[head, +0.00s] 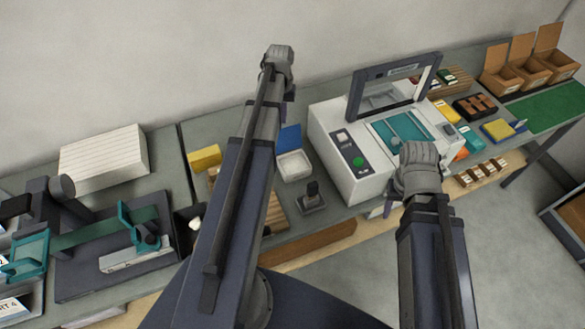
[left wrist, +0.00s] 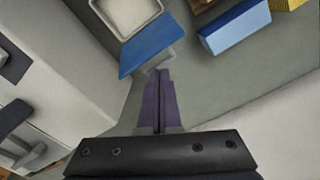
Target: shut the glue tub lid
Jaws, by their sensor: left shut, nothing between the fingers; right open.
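The glue tub is a small white open tub (head: 293,166) on the bench, left of the white machine. Its blue lid (head: 290,138) stands raised at the tub's back edge. The left wrist view also shows the white tub (left wrist: 124,14) and the blue lid (left wrist: 152,46). My left gripper (left wrist: 158,74) is shut and empty, its tips close to the lid's outer edge on the wall side; I cannot tell if they touch. In the head view its arm reaches above the bench, left of the lid. My right gripper (head: 388,208) is open, partly hidden by its wrist, in front of the white machine.
The white machine (head: 345,180) with a raised framed cover (head: 397,82) stands close right of the tub. A dark stamp-like tool (head: 312,197) stands in front of the tub. A yellow box (head: 204,157) and a blue block (left wrist: 236,26) lie left of it. Bare bench lies behind the lid.

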